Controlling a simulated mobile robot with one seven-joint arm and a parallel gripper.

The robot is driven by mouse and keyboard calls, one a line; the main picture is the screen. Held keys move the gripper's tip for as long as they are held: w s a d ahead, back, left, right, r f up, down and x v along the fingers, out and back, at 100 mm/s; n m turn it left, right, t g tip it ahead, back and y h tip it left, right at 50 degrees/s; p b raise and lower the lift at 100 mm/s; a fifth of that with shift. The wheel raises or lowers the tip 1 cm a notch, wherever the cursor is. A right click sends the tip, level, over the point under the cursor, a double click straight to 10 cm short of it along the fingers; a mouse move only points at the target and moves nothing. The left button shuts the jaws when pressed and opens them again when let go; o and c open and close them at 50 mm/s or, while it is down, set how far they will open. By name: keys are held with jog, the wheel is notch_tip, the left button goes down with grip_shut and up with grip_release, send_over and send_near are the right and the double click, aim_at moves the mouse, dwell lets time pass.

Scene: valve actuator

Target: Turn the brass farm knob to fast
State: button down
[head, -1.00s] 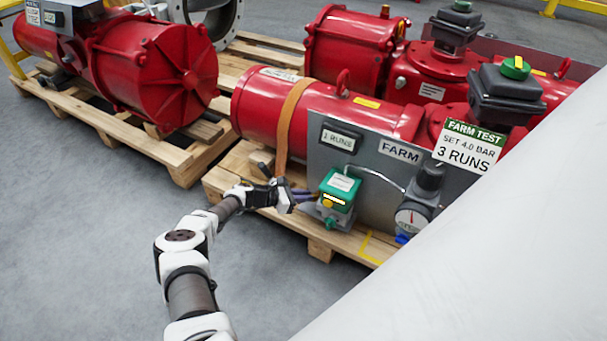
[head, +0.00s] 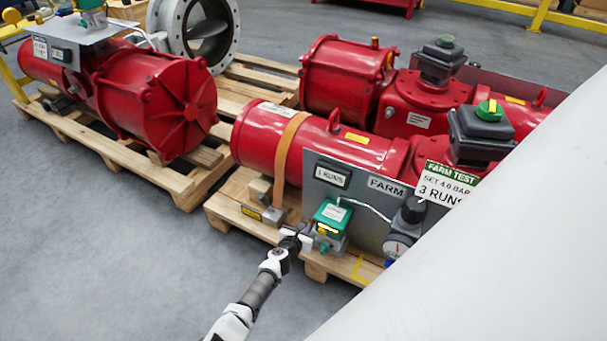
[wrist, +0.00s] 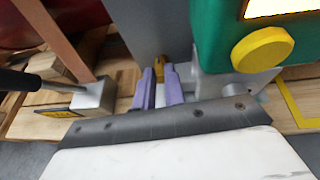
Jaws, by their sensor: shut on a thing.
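The brass knob (wrist: 158,72) shows at the left side of the green box (wrist: 217,40) in the wrist view, between the two purple fingers of my gripper (wrist: 158,90). My gripper is shut on it. In the head view my gripper (head: 302,238) reaches the lower left of the green box (head: 333,214) on the grey FARM panel (head: 375,212). The knob is hidden there by the gripper. Any slow or fast marks around it cannot be read. A yellow round button (wrist: 262,50) sits on the box's front.
A red actuator (head: 285,140) with an orange strap lies on a wooden pallet (head: 235,213) behind the panel. A pressure gauge (head: 396,248) is right of the box. A pale surface blocks the lower right. Grey floor is clear at left.

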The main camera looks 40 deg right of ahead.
jog(key=shift+s+n+t+y, duration=0.1)
jog(key=shift+n+t+y, duration=0.3)
jog(key=shift+n+t, duration=0.3)
jog(key=c, duration=1.5)
grip_release()
jog(key=shift+d, duration=0.1)
jog(key=shift+o, duration=0.2)
jog(key=shift+s+d, duration=0.1)
jog(key=shift+s, duration=0.1)
jog(key=shift+s, duration=0.1)
